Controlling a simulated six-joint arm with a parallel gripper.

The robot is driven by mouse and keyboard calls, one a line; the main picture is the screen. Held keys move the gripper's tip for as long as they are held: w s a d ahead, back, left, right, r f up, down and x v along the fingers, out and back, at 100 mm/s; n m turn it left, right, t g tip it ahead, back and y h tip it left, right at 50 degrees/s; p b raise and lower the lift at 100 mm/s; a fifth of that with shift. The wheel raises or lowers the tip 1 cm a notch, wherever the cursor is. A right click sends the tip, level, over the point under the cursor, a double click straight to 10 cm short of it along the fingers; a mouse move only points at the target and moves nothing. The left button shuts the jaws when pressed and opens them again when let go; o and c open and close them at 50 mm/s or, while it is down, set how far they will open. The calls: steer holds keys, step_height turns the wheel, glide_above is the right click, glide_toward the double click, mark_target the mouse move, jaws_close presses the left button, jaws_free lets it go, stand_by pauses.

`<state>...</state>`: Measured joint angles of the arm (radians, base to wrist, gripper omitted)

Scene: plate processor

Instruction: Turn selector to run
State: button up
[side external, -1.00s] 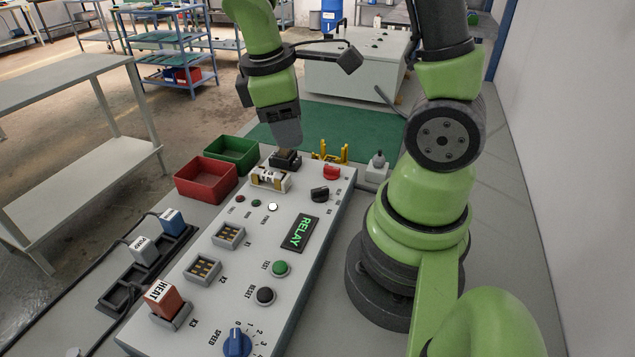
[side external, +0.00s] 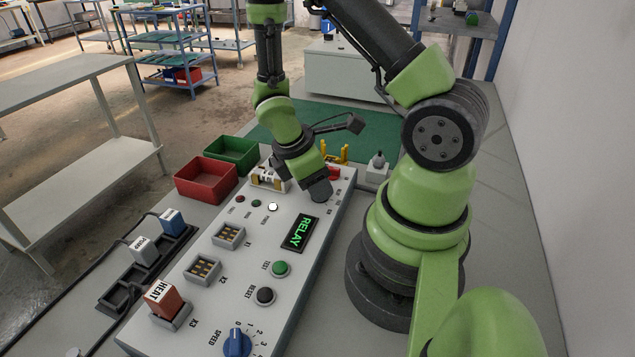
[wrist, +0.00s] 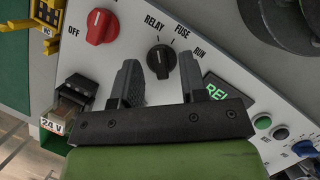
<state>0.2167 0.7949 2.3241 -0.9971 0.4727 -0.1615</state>
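The selector is a black knob (wrist: 162,60) on the grey panel, with RELAY, FUSE and RUN printed around it. Its white mark appears to point toward RELAY. My gripper (wrist: 159,68) is open and empty, with the knob showing between and just beyond its two fingertips in the wrist view. I cannot tell whether a finger touches it. In the side external view my gripper (side external: 321,194) is low over the panel and hides the selector. The panel display (side external: 300,232) reads RELAY in green.
A red knob (wrist: 100,26) with an OFF label sits beside the selector. A 24 V block (wrist: 68,112) is seated near the panel's far end. Red (side external: 206,180) and green bins (side external: 232,152) stand left of the panel. Green (side external: 281,269) and black buttons (side external: 264,296) lie nearer.

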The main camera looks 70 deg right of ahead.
steer(key=shift+s+f, duration=0.1)
steer(key=shift+f, duration=0.2)
jaws_close()
